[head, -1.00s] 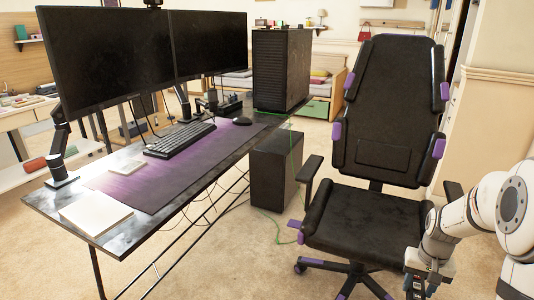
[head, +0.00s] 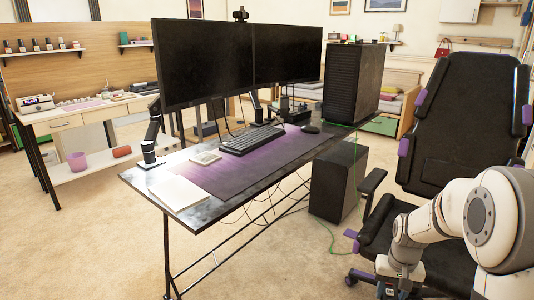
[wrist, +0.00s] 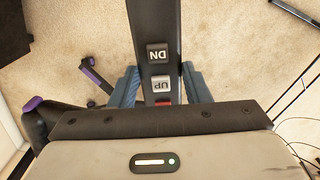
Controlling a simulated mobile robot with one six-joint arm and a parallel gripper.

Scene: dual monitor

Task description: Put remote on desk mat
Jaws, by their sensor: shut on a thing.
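The remote (wrist: 152,25) is a long dark bar with DN and UP buttons and a red part near my gripper. My gripper (wrist: 160,88) is shut on it, with one blue finger on each side. In the head view my gripper (head: 392,290) is low at the bottom edge, in front of the chair seat, and the remote is hard to make out there. The purple and black desk mat (head: 245,172) lies on the desk to the left of my gripper and higher in the picture.
A keyboard (head: 252,139) and a mouse (head: 310,129) rest on the mat's far side. Two monitors (head: 205,62) and a black tower (head: 351,82) stand behind. A white pad (head: 180,192) lies at the desk's near-left end. A gaming chair (head: 462,120) stands right of the desk.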

